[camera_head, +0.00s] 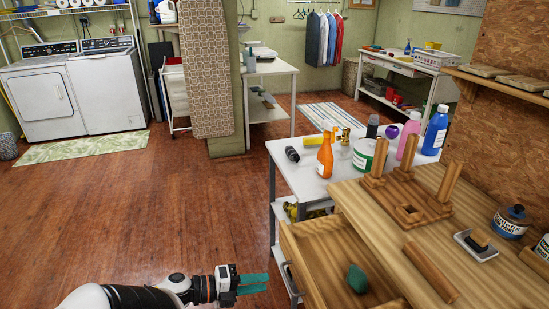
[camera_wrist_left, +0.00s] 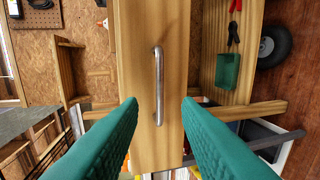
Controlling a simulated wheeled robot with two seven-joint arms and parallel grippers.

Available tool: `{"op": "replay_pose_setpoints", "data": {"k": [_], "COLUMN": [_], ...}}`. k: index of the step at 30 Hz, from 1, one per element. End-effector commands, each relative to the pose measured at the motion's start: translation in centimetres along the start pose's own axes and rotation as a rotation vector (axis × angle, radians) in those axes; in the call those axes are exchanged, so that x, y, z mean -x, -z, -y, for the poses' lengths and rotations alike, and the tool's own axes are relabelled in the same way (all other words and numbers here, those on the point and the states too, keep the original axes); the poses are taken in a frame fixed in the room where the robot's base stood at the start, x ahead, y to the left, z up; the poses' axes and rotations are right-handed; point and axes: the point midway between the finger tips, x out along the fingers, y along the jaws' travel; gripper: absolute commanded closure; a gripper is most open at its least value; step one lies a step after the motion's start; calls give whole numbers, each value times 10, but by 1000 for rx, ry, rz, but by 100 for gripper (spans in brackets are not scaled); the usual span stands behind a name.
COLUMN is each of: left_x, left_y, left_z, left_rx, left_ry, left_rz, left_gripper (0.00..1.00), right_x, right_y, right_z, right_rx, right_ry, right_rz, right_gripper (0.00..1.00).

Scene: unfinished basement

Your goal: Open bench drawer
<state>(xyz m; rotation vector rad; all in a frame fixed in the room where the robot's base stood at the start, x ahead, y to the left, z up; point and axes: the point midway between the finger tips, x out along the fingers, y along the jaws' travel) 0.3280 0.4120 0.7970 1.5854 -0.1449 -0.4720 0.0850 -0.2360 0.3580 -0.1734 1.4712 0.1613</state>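The bench drawer (camera_head: 330,242) of the wooden workbench (camera_head: 480,262) stands pulled out in the head view, showing its interior. A dark green object (camera_head: 357,278) lies inside it. The drawer's metal bar handle (camera_head: 290,280) is on its front face, left of the interior. In the left wrist view the handle (camera_wrist_left: 158,85) runs up and down on the plain wooden front (camera_wrist_left: 140,40). My left gripper (camera_head: 254,284) is left of the handle, apart from it. Its teal fingers (camera_wrist_left: 160,112) are spread, with the handle ahead between them. My right gripper is not in view.
A white table (camera_head: 300,172) with several bottles stands beyond the drawer. Wooden pegs on a base (camera_head: 410,200) and a loose wood block (camera_head: 431,272) are on the workbench. The wooden floor (camera_head: 170,210) to the left is clear.

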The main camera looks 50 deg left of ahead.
Motion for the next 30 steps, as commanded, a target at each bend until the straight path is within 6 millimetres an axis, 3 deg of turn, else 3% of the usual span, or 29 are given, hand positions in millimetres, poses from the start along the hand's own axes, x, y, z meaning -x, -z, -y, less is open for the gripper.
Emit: {"op": "replay_pose_setpoints", "data": {"k": [3, 10, 30], "left_x": [25, 51, 54], "left_y": [0, 0, 0], "left_z": [1, 0, 0], "left_rx": [0, 0, 0], "left_ry": [2, 0, -1], "left_rz": [-2, 0, 0], "left_gripper": [69, 69, 69], "right_x": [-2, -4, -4], "right_y": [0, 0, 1], "right_z": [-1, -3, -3], "right_rx": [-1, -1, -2], "right_ry": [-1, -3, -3], "right_rz": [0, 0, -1], "right_gripper": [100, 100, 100]}}
